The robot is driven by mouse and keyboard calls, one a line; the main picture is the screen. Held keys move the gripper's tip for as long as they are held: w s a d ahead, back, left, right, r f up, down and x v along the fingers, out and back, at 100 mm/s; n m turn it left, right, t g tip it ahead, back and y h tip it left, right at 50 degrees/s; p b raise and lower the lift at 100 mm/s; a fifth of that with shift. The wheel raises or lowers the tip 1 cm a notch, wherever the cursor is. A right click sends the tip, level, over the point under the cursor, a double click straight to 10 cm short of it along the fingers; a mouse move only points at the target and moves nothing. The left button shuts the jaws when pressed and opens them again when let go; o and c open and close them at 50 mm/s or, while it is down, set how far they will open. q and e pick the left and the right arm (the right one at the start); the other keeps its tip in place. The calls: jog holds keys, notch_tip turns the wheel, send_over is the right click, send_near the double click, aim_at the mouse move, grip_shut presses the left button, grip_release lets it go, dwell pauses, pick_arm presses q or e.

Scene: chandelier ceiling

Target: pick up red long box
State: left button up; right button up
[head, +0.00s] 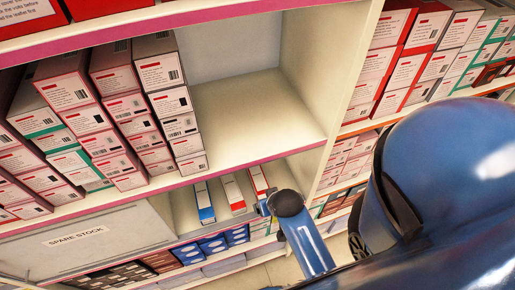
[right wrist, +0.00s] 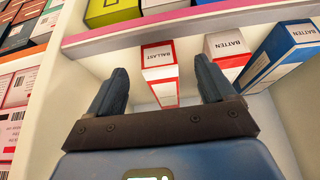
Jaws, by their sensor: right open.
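Two long boxes with red on them lie end-out on the lower shelf. In the right wrist view, one marked BALLAST (right wrist: 159,72) has red edges, and one marked BATTEN (right wrist: 227,48) has a red side. In the head view they are the right red box (head: 258,181) and the middle red box (head: 233,193). My right gripper (right wrist: 162,68) is open and empty, its fingers to either side of the BALLAST box in the picture. I cannot tell how far ahead the box is. In the head view my right gripper (head: 264,206) is at the shelf's front, partly hidden by my arm.
A blue BATTEN box (right wrist: 291,48) lies beside the red ones. A shelf divider (head: 330,130) stands close to the right. A SPARE STOCK panel (head: 80,236) is to the left. Stacked cartons (head: 130,110) fill the shelf above, which has bare room at its right.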

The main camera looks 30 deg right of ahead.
aim_at(257, 176)
jog(key=shift+w+g, duration=0.15)
jog(key=shift+g, duration=0.25)
jog(key=w+d, duration=0.1)
jog(key=w, duration=0.2)
jog(key=w+d+p, duration=0.1)
jog(key=w, duration=0.3)
jog(key=w+d+p, duration=0.1)
jog(key=w, duration=0.2)
jog(key=shift+w, duration=0.15)
jog(key=shift+p+x, duration=0.35)
jog(key=shift+x, duration=2.25)
jog(key=c, duration=1.4)
jog(key=shift+c, duration=0.3)
jog(key=shift+w+r, duration=0.1)
jog(key=shift+r, duration=0.1)
